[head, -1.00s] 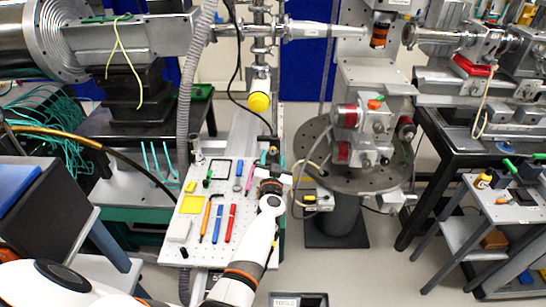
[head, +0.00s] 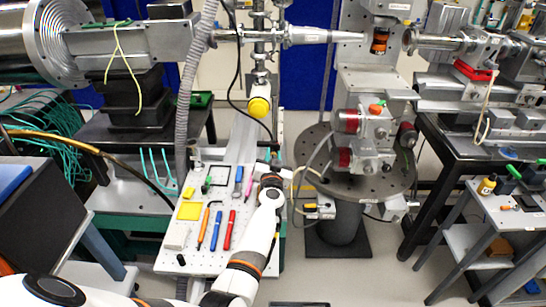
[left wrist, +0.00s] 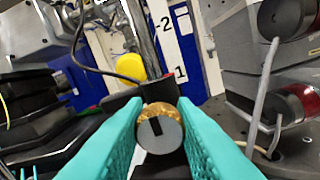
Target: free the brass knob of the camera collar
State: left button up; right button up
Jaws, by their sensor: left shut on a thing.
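The brass knob (left wrist: 157,111) shows in the left wrist view as a gold rim around a grey round face with a dark slot. It sits between the two teal fingers of my left gripper (left wrist: 160,122), which are shut on it from both sides. A black block (left wrist: 144,92), perhaps the camera collar, is right behind the knob, with a dark cable near it. In the head view my left gripper (head: 271,179) is at the right edge of the white tool board, and the knob is hidden there. My right gripper is not in view.
The perforated white board (head: 170,262) holds pens, tools and a yellow pad (head: 189,211) left of my arm. A yellow round cap (head: 259,106) is beyond the gripper. A round metal stage (head: 384,183) with red-ended motors stands to the right, close to the gripper.

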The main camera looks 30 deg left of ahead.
pick_arm(q)
jog(key=shift+n, duration=0.3)
jog(key=shift+n+p, duration=0.5)
jog(key=shift+n, duration=2.6)
jog(key=o, duration=1)
jog(key=shift+p, duration=0.3)
